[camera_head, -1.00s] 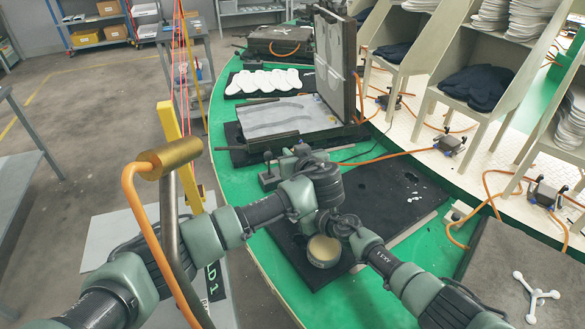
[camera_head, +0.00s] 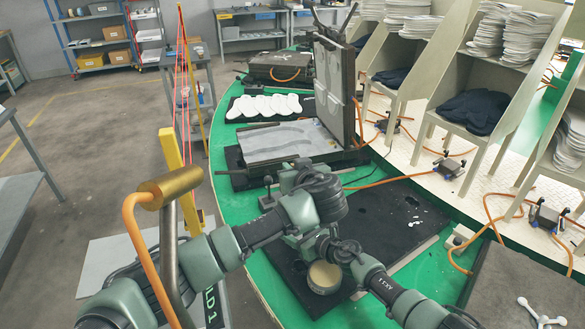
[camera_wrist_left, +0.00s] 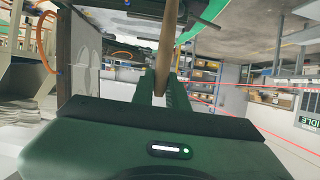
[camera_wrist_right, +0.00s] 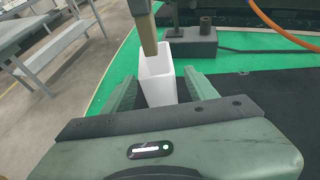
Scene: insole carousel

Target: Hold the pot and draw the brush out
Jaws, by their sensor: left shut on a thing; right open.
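The white pot (camera_wrist_right: 158,82) stands between the fingers of my right gripper (camera_wrist_right: 157,92) in the right wrist view. That gripper is open, one finger on each side of the pot. The brush (camera_wrist_right: 144,25) rises from the pot's mouth; how deep its lower end sits I cannot tell. In the left wrist view my left gripper (camera_wrist_left: 162,88) is shut on the wooden brush handle (camera_wrist_left: 168,40). In the head view my arms meet over the table's near part and hide the pot and brush.
A dark mat (camera_head: 400,215) lies on the green table, largely clear to the right of my arms. A dark block with a post (camera_wrist_right: 190,45) stands behind the pot. An open press (camera_head: 335,95) and white insoles (camera_head: 265,106) are farther back. Orange hoses cross the table.

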